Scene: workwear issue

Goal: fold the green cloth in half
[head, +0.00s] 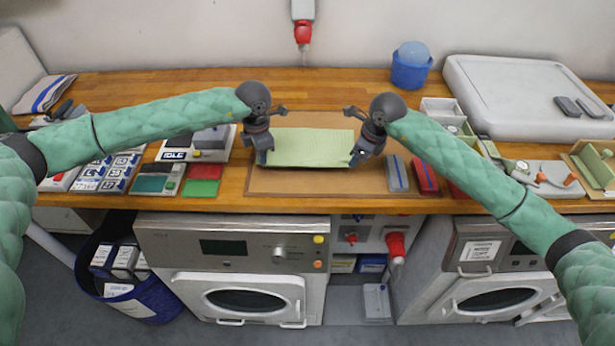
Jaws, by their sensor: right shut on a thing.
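The green cloth (312,147) is a pale green rectangle above the brown board (300,183) in the middle of the bench. A dark shadow shows under its near edge, which looks slightly raised. My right gripper (357,159) is shut on the cloth at its near right corner. My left gripper (264,158) is at the near left corner of the cloth, with its fingertips at the edge. Whether its jaws are open or shut does not show. The grippers hide parts of the cloth's left and right edges.
A grey-blue item (396,173) and a red item (425,176) lie right of the cloth. Red and green pads (201,180) and a device labelled IDLE (175,155) stand left of the board. A blue tub (410,70) stands behind. The bench behind the board is clear.

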